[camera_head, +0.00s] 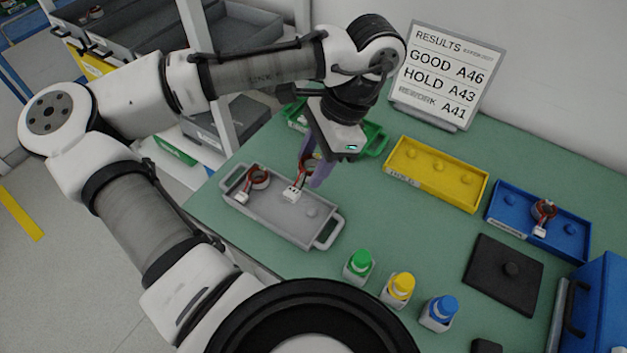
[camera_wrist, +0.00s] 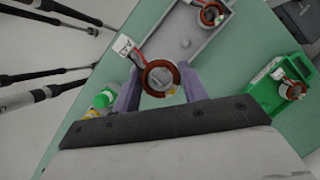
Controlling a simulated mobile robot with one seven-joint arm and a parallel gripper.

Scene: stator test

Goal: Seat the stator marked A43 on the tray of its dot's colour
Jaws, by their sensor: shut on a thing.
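My gripper (camera_head: 312,178), with purple fingers, is shut on a stator, a copper ring with red wires and a white connector (camera_head: 291,194). In the wrist view the held stator (camera_wrist: 160,78) sits between the fingers, with its connector tag (camera_wrist: 125,47) too small to read surely. It appears over the edge of the grey tray (camera_head: 240,203); its height is hard to tell. Another stator (camera_head: 260,177) is at the grey tray's left end. The green tray (camera_head: 376,142) holds a stator (camera_wrist: 292,90), the yellow tray (camera_head: 437,173) is empty, and the blue tray (camera_head: 500,213) holds one (camera_head: 543,211).
A results board (camera_head: 440,75) reads GOOD A46, HOLD A43 and REWORK A41. Bottles with green (camera_head: 359,265), yellow (camera_head: 399,287) and blue (camera_head: 440,311) caps stand at the front. A black plate (camera_head: 500,285) with a knob and a blue box (camera_head: 600,310) are at the right.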

